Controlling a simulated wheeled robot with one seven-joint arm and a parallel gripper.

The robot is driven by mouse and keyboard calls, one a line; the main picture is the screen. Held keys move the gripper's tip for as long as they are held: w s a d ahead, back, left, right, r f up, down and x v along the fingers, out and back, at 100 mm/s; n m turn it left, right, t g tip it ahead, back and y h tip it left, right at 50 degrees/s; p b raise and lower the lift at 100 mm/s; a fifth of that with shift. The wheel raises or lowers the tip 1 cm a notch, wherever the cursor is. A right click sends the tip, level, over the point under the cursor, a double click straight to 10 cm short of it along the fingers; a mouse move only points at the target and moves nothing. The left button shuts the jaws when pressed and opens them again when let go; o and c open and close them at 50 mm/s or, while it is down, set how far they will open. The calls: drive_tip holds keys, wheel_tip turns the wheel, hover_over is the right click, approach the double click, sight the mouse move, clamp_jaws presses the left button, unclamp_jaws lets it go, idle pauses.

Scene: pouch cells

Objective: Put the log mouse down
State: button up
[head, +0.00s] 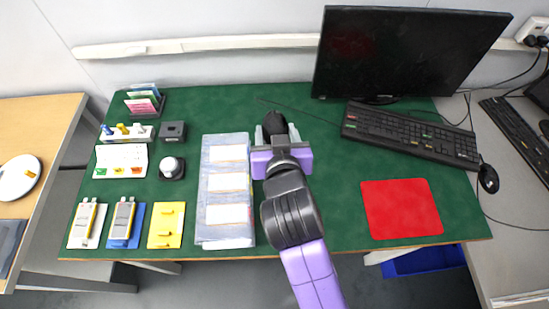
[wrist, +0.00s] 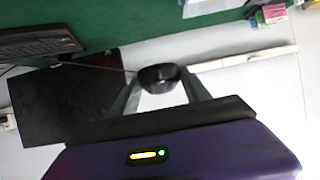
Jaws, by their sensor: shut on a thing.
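The log mouse (head: 274,123) is small, dark and rounded. My gripper (head: 275,134) is shut on it, over the middle of the green table, right of the document pouches. In the wrist view the mouse (wrist: 160,76) sits between the two fingers of my gripper (wrist: 160,86), with a thin cable running off to the left. I cannot tell how high above the table it is. A red mat (head: 402,208) lies bare on the right part of the table. A second black mouse (head: 488,178) lies at the right, beside the keyboard.
A monitor (head: 405,50) stands at the back right, with a black keyboard (head: 410,134) in front. Clear pouches with white labels (head: 228,214) lie left of my arm. Several small trays and devices, including a yellow plate (head: 167,240), fill the left side. Green table around the red mat is free.

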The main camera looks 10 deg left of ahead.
wheel_tip(320, 180, down, 15)
drive_tip(key=shift+d+f, duration=0.1)
drive_tip(key=shift+f, duration=1.85)
drive_tip(key=shift+f+b, duration=0.2)
drive_tip(key=shift+b, duration=0.15)
drive_tip(key=o, duration=1.4)
drive_tip(key=shift+r, duration=0.1)
drive_tip(key=shift+r, duration=0.1)
drive_tip(key=v, duration=1.2)
